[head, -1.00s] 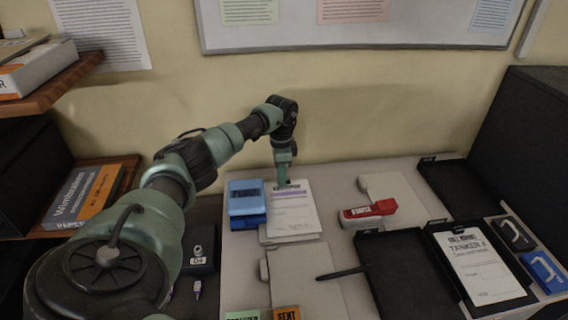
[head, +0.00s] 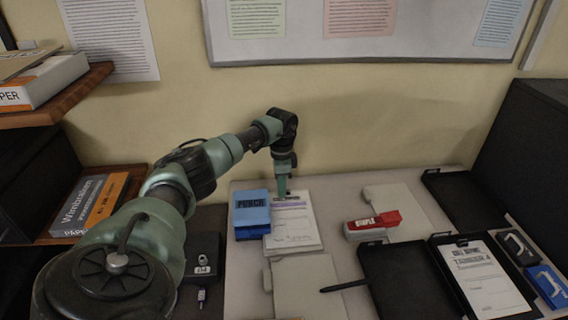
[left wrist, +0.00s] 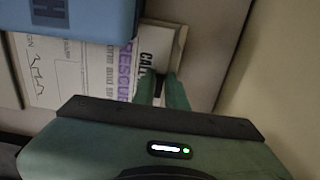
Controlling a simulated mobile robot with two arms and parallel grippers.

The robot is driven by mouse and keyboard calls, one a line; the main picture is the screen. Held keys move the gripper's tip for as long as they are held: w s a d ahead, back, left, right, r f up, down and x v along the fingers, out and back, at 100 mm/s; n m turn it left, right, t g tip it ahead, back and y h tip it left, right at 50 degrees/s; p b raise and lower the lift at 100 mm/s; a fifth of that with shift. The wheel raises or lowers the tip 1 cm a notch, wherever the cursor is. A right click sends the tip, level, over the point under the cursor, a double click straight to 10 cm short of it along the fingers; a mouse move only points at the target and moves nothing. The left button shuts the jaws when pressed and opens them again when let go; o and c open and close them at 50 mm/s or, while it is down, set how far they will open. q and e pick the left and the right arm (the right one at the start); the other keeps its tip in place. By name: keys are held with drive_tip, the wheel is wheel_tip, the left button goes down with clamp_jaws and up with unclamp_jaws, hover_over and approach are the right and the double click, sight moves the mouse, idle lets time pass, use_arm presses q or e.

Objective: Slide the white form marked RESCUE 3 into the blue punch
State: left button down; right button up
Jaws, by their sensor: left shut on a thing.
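The white form (head: 291,226) with a purple line lies face up on the desk, just right of the blue punch (head: 251,214). In the left wrist view the form (left wrist: 75,72) shows purple RESCUE lettering; its number is hidden. There the punch (left wrist: 85,14) covers part of the form, and I cannot tell whether the edge is in its slot. My left gripper (head: 282,193) points down, shut on the form's far edge. It also shows in the left wrist view (left wrist: 161,84). My right gripper is out of view.
A red stapler (head: 372,222) stands to the right. A beige folder (head: 308,285) and a dark pen (head: 344,286) lie in front. Black trays stand at the right, one holding a form marked TANKER 4 (head: 485,280). The wall is close behind the gripper.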

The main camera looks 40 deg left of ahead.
use_arm(q)
drive_tip(key=shift+s+a+p, duration=0.3)
drive_tip(key=shift+s+p, duration=0.1)
drive_tip(key=shift+p, duration=0.3)
idle(0.8)
drive_tip(key=shift+f, duration=0.1)
drive_tip(key=c, duration=0.8)
unclamp_jaws()
wheel_tip(320, 180, up, 7)
drive_tip(key=p, duration=0.6)
drive_tip(key=shift+p, duration=0.3)
